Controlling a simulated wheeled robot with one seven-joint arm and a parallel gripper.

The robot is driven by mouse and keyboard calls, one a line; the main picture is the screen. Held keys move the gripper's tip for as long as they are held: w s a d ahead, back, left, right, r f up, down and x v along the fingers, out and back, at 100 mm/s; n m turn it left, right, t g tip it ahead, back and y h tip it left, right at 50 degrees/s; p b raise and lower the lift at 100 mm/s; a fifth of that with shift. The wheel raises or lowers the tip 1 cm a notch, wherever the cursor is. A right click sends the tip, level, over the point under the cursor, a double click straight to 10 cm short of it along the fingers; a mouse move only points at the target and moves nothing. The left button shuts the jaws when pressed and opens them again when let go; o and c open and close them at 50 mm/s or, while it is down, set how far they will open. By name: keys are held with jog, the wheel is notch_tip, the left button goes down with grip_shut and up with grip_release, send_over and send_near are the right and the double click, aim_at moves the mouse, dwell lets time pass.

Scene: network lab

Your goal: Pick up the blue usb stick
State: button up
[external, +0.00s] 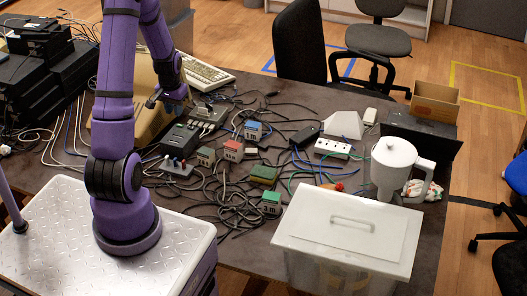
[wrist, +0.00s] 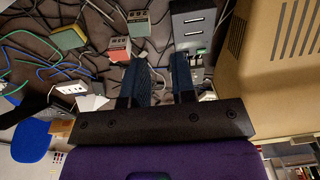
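Several small upright sticks stand in a dark block (external: 177,170) on the table, in the external view. Their colours are hard to make out at this size, so I cannot be sure which is the blue usb stick. I cannot pick out the stick in the wrist view. My gripper (external: 171,101) is above the table behind that block, near a dark box with slots (external: 194,132). In the wrist view my gripper (wrist: 161,66) has its two dark fingers apart, with only cables and tabletop showing through the gap. It looks open and empty.
Tangled cables with small coloured blocks, such as a red one (external: 233,150) and a green one (external: 271,201), cover the middle of the table. A beige case (wrist: 265,75) stands close beside my gripper. A lidded clear bin (external: 345,225) and white jug (external: 393,165) stand right.

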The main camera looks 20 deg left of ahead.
jog(key=g, duration=0.1)
send_near(177, 158)
jog(key=shift+s, duration=0.25)
notch_tip(177, 158, down, 5)
jog(key=shift+w+a+f, duration=0.1)
jog(key=shift+f, duration=1.3)
jog(key=shift+w+f, duration=0.1)
jog(key=shift+f, duration=1.35)
jog(key=shift+c, duration=0.4)
grip_shut()
